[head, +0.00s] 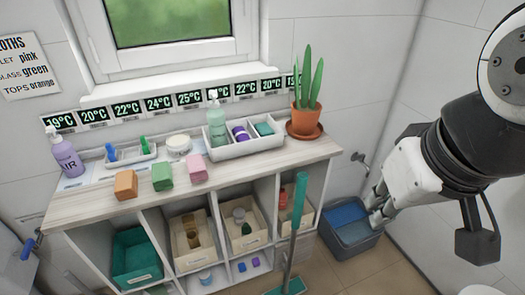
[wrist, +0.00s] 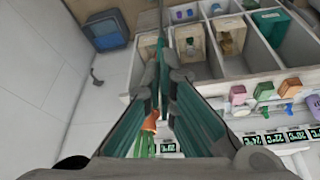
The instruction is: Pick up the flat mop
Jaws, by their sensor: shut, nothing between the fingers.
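The flat mop (head: 298,205) stands nearly upright in front of the right end of the cart in the head view. Its upper handle is teal, its lower pole is grey, and its teal head (head: 286,287) is on the floor at the bottom edge. My gripper (head: 372,209) is to the right of the mop handle, apart from it, in front of the blue bucket. In the wrist view, my gripper (wrist: 166,78) has its fingertips close together, shut and empty.
A grey bucket with blue compartments (head: 348,236) stands on the floor behind my gripper. The cart top (head: 95,203) carries sponges (head: 162,176), bottles and a potted plant (head: 305,118) near its right end.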

